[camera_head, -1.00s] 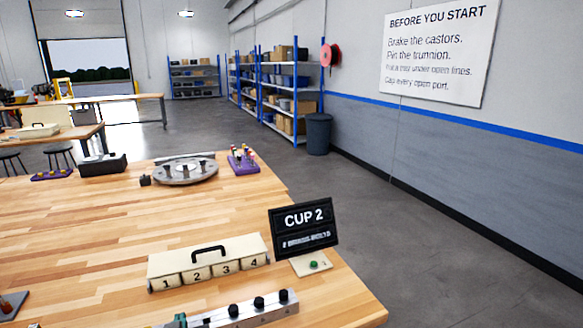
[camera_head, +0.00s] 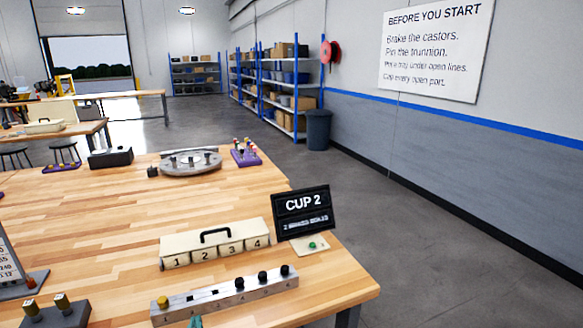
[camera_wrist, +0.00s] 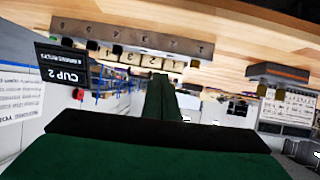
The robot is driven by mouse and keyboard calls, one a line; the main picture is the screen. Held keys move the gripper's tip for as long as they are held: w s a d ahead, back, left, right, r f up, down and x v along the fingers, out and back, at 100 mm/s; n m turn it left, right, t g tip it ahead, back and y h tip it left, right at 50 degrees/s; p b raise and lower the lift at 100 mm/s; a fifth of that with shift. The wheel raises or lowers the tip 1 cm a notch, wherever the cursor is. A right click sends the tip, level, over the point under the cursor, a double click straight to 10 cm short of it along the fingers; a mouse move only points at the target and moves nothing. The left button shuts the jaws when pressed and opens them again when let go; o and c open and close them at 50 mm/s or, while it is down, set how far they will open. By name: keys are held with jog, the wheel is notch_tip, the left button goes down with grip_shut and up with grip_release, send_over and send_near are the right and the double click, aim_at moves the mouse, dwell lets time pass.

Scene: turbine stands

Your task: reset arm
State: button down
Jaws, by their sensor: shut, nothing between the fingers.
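My gripper (camera_wrist: 160,98) shows in the wrist view as dark green fingers closed together, with nothing seen between them. In the head view only a small teal tip (camera_head: 195,322), probably part of my gripper, shows at the bottom edge, in front of the metal rail (camera_head: 225,298). The rail carries several black knobs and one yellow knob. In the wrist view the picture is turned over, with the bench top (camera_wrist: 250,30) above and the rail (camera_wrist: 130,36) beyond the fingers.
The cream box with compartments 1 to 4 (camera_head: 215,242) and the black CUP 2 sign (camera_head: 302,212) stand behind the rail. A grey block with two brass-coloured pieces (camera_head: 58,315) sits at front left. The middle of the bench is clear.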

jog(key=s+d+f+t+h, duration=0.1)
jog(key=s+d+f, duration=0.5)
jog(key=d+f, duration=0.3)
jog(key=s+d+f+t+h, duration=0.1)
jog(key=s+d+f, duration=0.5)
jog(key=d+f, duration=0.2)
jog(key=s+d+m+h, duration=0.1)
jog(key=s+d+m, duration=0.1)
jog(key=s, duration=1)
jog(key=s+d+m+t+h, duration=0.1)
jog(key=s+d+m, duration=0.1)
jog(key=s, duration=1.1)
jog(key=shift+d, duration=0.45)
jog(key=shift+f, duration=0.1)
